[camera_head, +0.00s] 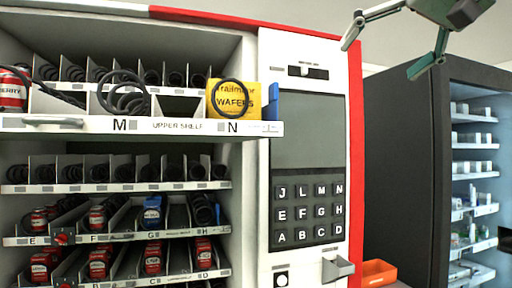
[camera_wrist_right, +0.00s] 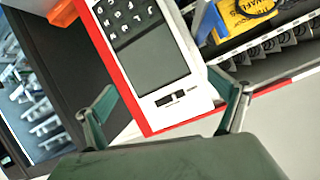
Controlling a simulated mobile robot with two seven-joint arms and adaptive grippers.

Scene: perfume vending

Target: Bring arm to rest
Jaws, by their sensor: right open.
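My right gripper (camera_head: 385,45) hangs at the top right of the head view, in front of the vending machine's right edge and a dark cabinet. Its two green fingers are spread wide with nothing between them. In the right wrist view my right gripper (camera_wrist_right: 165,110) also shows open and empty, with the machine's keypad panel beyond it. The vending machine (camera_head: 355,150) has a red edge, a dark screen and a lettered keypad (camera_head: 308,213). My left gripper is not in the head view.
The upper shelf (camera_head: 85,124) is pulled forward, with a yellow wafers pack (camera_head: 236,112) at its right end. Lower shelves hold red cans and a blue item (camera_head: 152,212). An orange bin (camera_head: 378,273) sits at the lower right. A dark cabinet (camera_head: 403,160) stands right of the machine.

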